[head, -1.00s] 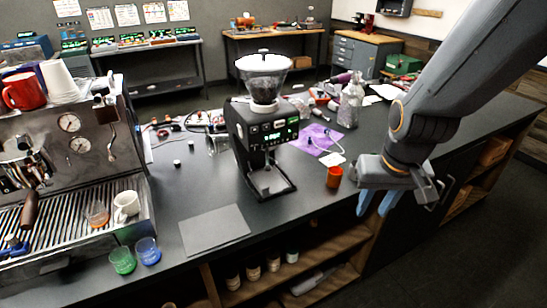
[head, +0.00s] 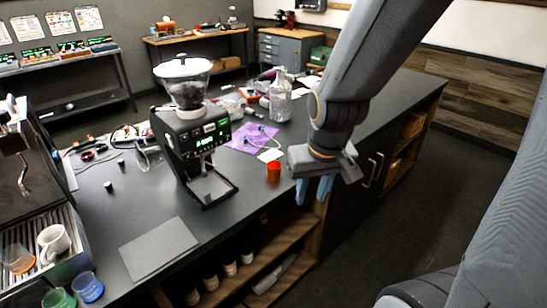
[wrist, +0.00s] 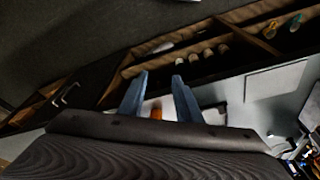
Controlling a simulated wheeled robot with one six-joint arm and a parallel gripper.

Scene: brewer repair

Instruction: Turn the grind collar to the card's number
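The grinder (head: 192,140) stands on the dark counter with a white lid and a clear hopper of beans. The grind collar (head: 190,110) seems to be the ring under the hopper; its marks are too small to read. A lit green display (head: 208,137) is on the grinder's front. I cannot make out a number card. My gripper (head: 313,190) hangs to the right of the grinder, past the counter's front edge, pointing down. In the wrist view my gripper (wrist: 158,98) has its two blue fingers apart with nothing between them.
A small orange cup (head: 273,172) stands between the grinder and my gripper. A grey mat (head: 158,248) lies in front of the grinder. A clear bottle (head: 280,100) and a purple sheet (head: 250,138) are behind. The espresso machine (head: 30,180) is at left.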

